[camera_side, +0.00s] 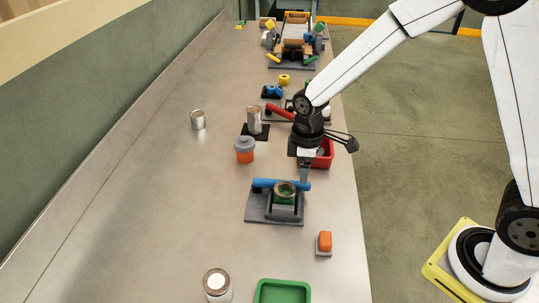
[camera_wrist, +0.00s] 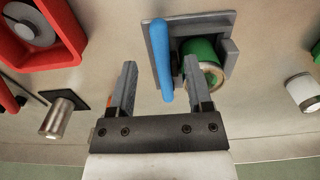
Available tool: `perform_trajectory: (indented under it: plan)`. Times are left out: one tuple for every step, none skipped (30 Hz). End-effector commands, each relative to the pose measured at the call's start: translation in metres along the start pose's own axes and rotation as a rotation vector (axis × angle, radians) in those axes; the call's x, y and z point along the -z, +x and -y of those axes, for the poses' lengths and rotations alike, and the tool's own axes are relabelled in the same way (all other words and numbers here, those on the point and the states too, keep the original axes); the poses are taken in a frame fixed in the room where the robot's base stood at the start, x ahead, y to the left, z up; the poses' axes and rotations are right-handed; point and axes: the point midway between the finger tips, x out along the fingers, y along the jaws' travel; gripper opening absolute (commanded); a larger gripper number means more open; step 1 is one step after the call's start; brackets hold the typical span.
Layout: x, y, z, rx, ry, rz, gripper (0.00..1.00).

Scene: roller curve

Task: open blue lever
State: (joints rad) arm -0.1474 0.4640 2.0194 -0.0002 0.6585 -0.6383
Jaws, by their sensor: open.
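The blue lever (camera_side: 281,184) is a long rounded bar lying across a grey base plate (camera_side: 262,217) in the side view. It also shows in the wrist view as a blue bar (camera_wrist: 161,60). A green cylinder with a metal ring top (camera_side: 285,192) sits in the grey holder beside the lever; it shows in the wrist view too (camera_wrist: 203,62). My gripper (camera_side: 304,178) points down just behind the lever's right end. In the wrist view my gripper (camera_wrist: 159,80) is open, and the lever's free end appears between its fingers. I cannot tell whether a finger touches it.
A red bin (camera_side: 322,153) stands close behind my gripper. An orange jar with a grey lid (camera_side: 244,150) and metal cans (camera_side: 254,120) stand to the left. A green tray (camera_side: 283,291) and an orange-topped block (camera_side: 324,243) are nearer. The table left of the plate is clear.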

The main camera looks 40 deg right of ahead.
Motion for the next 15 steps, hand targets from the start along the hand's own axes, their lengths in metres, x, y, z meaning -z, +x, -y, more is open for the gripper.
perform_trajectory:
  plan:
    - [-0.001,0.007,0.0,0.002,0.0,0.003,0.65]
    - [-0.001,0.01,0.0,0.002,0.0,0.003,0.65]
    - [-0.001,0.015,0.0,0.002,0.0,0.003,0.65]
    - [-0.001,0.019,0.0,0.002,0.0,0.003,0.65]
    - [-0.001,0.022,0.0,0.002,0.001,0.003,0.65]
    - [-0.001,0.026,0.0,0.001,0.001,0.002,0.65]
    - [0.0,0.029,0.0,0.001,0.001,0.002,0.65]
    - [0.0,0.032,0.0,0.001,0.001,0.002,0.65]
    - [0.0,0.035,0.0,0.001,0.001,0.002,0.65]
    - [0.0,0.037,0.0,0.001,0.001,0.001,0.65]
    - [0.0,0.04,0.0,0.0,0.001,0.001,0.65]
    - [0.0,0.042,0.0,0.0,0.001,0.001,0.65]
    - [0.0,0.043,0.0,0.0,0.001,0.001,0.65]
    - [0.0,0.044,0.0,0.0,0.001,0.0,0.65]
    - [0.0,0.045,0.0,0.0,0.001,0.0,0.65]
